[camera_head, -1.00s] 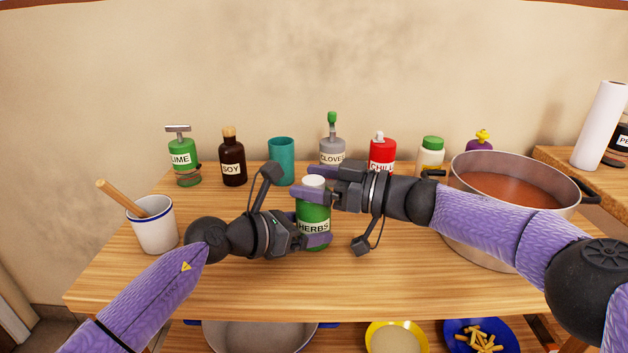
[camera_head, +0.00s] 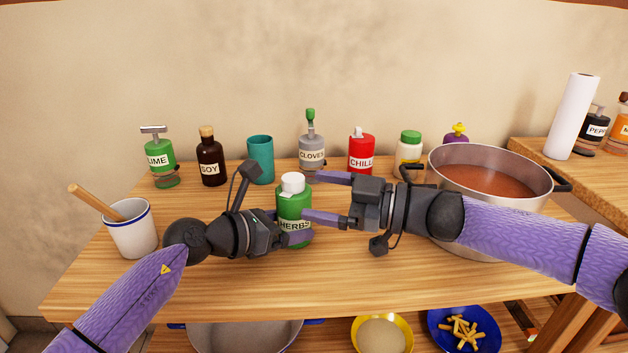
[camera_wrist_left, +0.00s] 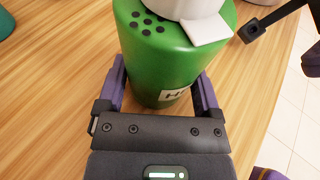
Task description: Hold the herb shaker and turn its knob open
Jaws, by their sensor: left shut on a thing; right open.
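The herb shaker (camera_head: 293,204) is a green can with a "HERBS" label and a white knob (camera_head: 293,183) on top. It stands upright over the table. In the left wrist view the shaker (camera_wrist_left: 165,60) shows several dark holes in its top, uncovered beside the white knob (camera_wrist_left: 195,10), whose flat tab points to the lower right. My left gripper (camera_head: 291,236) is shut around the shaker's lower body; its fingers (camera_wrist_left: 160,85) flank the can in the wrist view. My right gripper (camera_head: 313,196) is open, its fingers apart just right of the knob, holding nothing.
A lime bottle (camera_head: 159,160), soy bottle (camera_head: 210,162), teal cup (camera_head: 260,158), cloves bottle (camera_head: 312,152) and chili bottle (camera_head: 361,157) line the back. A white mug (camera_head: 132,238) stands left, a large pot (camera_head: 470,205) right. The front table strip (camera_head: 300,275) is clear.

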